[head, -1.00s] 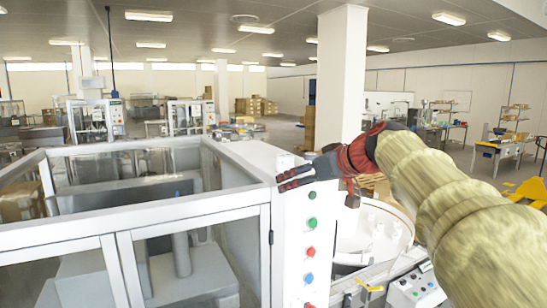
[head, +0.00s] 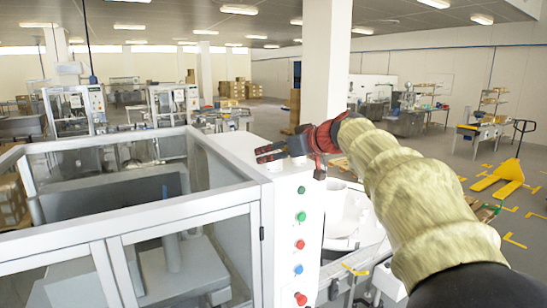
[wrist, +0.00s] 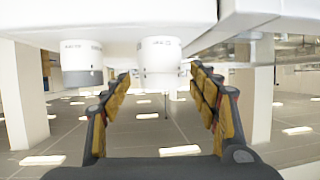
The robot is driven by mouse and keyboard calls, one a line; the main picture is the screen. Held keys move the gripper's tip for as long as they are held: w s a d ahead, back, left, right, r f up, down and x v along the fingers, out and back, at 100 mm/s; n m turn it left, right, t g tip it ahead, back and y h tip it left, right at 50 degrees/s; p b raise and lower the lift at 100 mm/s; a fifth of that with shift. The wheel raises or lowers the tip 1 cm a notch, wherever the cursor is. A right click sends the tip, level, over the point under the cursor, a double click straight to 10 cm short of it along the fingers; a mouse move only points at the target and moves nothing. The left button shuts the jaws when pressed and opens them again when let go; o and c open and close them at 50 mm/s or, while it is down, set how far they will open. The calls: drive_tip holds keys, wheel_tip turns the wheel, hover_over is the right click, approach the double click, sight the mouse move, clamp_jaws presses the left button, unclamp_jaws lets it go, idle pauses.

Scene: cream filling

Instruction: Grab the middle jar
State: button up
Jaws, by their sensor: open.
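The wrist view appears upside down, with the ceiling lights at the bottom. Two white jars with small dark print show there against a white surface: one (wrist: 160,58) in the middle, between my fingers' lines, and one (wrist: 82,60) to its left with a grey band. I see no third jar. My gripper (wrist: 160,78) is open, its yellow-padded fingers spread left and right of the middle jar; whether they reach around it I cannot tell.
The button cabinet (head: 285,240) stands below my gripper, with a glass-walled machine (head: 190,222) to its left. A white round bowl (head: 347,212) lies behind my arm. A pillar (head: 325,70) and a yellow pallet truck (head: 500,180) stand farther back.

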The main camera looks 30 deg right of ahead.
drive_tip(key=shift+w+a+f, duration=0.1)
drive_tip(key=shift+w+f, duration=0.05)
drive_tip(key=shift+w, duration=0.2)
drive_tip(key=shift+s, duration=0.1)
drive_tip(key=c, duration=1.3)
